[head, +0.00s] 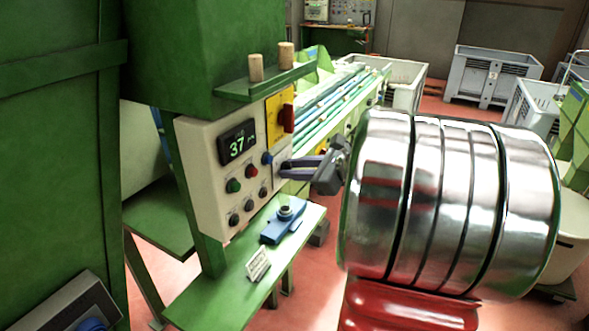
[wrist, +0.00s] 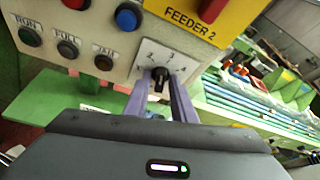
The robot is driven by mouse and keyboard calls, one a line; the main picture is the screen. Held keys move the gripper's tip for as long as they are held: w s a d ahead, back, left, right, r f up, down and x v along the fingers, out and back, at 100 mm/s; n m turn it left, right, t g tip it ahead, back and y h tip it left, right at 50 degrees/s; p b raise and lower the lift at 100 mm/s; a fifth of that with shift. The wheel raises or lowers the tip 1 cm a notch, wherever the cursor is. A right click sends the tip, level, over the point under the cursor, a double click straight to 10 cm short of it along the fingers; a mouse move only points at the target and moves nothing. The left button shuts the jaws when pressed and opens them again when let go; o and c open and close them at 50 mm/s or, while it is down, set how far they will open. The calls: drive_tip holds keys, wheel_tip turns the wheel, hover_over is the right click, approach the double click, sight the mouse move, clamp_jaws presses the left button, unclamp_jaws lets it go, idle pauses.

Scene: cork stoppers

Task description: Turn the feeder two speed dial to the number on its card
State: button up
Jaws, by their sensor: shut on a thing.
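The feeder two speed dial is a black knob (wrist: 160,77) on a white scale plate (wrist: 150,55), below a yellow FEEDER 2 label (wrist: 194,20) in the wrist view. Small numbers, including what look like 2, 3 and 4, ring it; its exact setting is not clear. My gripper (wrist: 159,88) has its purple fingers on either side of the knob, shut on it. In the head view my gripper (head: 286,166) reaches the panel's right side and hides much of the dial. A small white card (head: 258,264) leans on the green shelf; its writing is too small to read.
The cream panel (head: 215,185) has a display reading 37 (head: 238,143) and several buttons. A blue tool (head: 283,222) lies on the green shelf (head: 228,289). Two corks (head: 256,68) stand on the ledge above. A red switch (head: 287,118) sits above the dial.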

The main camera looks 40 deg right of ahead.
drive_tip(key=shift+d+m+g+y, duration=0.15)
drive_tip(key=shift+m+g+y, duration=0.15)
drive_tip(key=shift+m+y, duration=0.6)
drive_tip(key=shift+m, duration=0.3)
drive_tip(key=o, duration=0.7)
drive_tip(key=shift+o, duration=0.2)
drive_tip(key=shift+s+r, duration=0.1)
drive_tip(key=v, duration=1.3)
drive_tip(key=shift+s, duration=0.3)
